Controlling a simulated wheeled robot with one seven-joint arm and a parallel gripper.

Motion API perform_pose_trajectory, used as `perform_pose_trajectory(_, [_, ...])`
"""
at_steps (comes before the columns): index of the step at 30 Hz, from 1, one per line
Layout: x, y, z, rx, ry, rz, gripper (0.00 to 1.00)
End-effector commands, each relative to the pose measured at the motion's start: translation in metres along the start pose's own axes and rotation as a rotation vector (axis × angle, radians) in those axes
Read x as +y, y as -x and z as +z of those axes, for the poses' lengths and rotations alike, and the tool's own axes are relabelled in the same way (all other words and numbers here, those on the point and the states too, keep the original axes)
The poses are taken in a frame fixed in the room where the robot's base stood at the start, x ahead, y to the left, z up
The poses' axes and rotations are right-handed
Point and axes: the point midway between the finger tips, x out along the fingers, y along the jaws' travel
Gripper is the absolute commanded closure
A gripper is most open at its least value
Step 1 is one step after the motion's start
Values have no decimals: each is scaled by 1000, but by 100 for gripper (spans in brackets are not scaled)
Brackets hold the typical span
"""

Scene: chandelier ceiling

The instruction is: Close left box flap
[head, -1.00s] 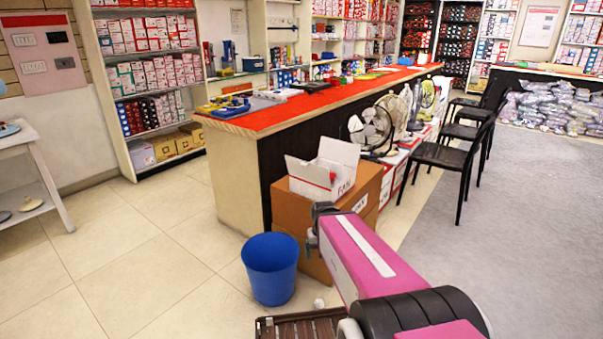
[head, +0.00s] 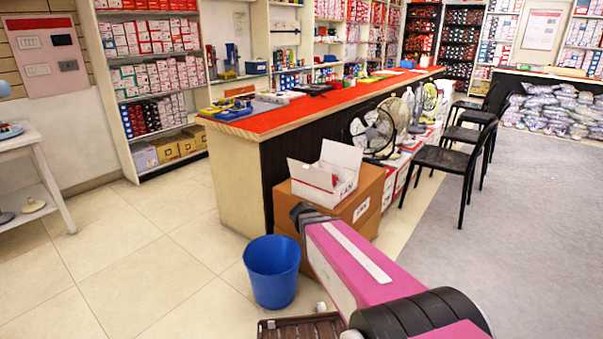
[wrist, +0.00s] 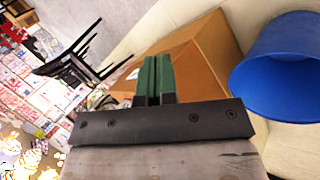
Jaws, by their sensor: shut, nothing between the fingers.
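A small white box (head: 325,188) with a red stripe stands open on a stack of brown cardboard boxes. Its left flap (head: 304,172) sticks up and out at the left. Another flap (head: 342,154) stands up at the back right. Some of its contents show inside. My gripper's green fingers (wrist: 157,65) are together and empty in the wrist view, in front of a brown cardboard box (wrist: 208,50). In the head view my dark wrist is just in front of the white box's lower edge, and the fingers are hidden. The white box cannot be made out in the wrist view.
A blue bin (head: 272,272) stands on the floor left of the cardboard boxes (head: 362,207). It also shows in the wrist view (wrist: 283,68). A long red-topped counter (head: 330,103) is behind. Fans (head: 372,130) and black chairs (head: 455,160) stand right. Floor at left is clear.

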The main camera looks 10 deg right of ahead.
Motion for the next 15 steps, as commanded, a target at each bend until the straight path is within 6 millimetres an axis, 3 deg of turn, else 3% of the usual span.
perform_pose_trajectory(1, [1, 1, -19, 22, 22, 79, 100])
perform_pose_trajectory(8, [13, 31, -87, 164, 100, 460, 100])
perform_pose_trajectory(15, [1, 90, -160, 371, 170, 835, 100])
